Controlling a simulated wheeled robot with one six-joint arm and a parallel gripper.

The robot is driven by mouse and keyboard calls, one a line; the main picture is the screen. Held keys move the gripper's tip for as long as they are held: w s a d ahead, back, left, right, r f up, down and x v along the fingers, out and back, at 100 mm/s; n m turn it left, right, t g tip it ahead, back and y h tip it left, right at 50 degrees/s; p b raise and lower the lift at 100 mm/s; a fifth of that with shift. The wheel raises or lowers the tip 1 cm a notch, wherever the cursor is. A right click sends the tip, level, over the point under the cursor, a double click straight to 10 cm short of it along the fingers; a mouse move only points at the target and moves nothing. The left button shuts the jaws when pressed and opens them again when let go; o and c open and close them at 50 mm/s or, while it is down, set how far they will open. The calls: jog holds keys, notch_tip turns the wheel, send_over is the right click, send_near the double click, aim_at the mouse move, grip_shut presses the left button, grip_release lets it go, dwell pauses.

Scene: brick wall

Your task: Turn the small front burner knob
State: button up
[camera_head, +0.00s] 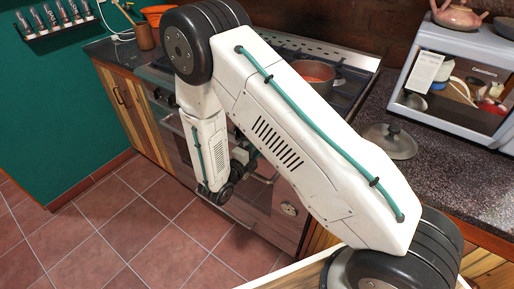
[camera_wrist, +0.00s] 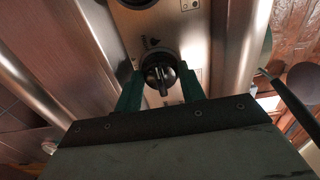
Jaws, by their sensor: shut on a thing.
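A round black burner knob (camera_wrist: 158,72) with a raised grip bar sits on the metal control panel (camera_wrist: 170,28) in the middle of the wrist view. A small burner mark is printed just above it in that view. My gripper (camera_wrist: 161,84) has one green finger on each side of the knob and is shut on it. In the head view the stove (camera_head: 345,58) stands against the back wall. My white arm covers much of its front, and the knob and fingertips cannot be made out there.
Another dark knob (camera_wrist: 137,3) shows at the top of the wrist view. A pot (camera_head: 318,78) of red food stands on the stove. A lid (camera_head: 390,141) and a toaster oven (camera_head: 455,85) are on the right counter. The tiled floor (camera_head: 120,225) is clear.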

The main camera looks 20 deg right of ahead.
jog(key=shift+a, duration=0.1)
jog(key=o, duration=0.9)
jog(key=shift+o, duration=0.2)
jog(key=shift+m, duration=0.3)
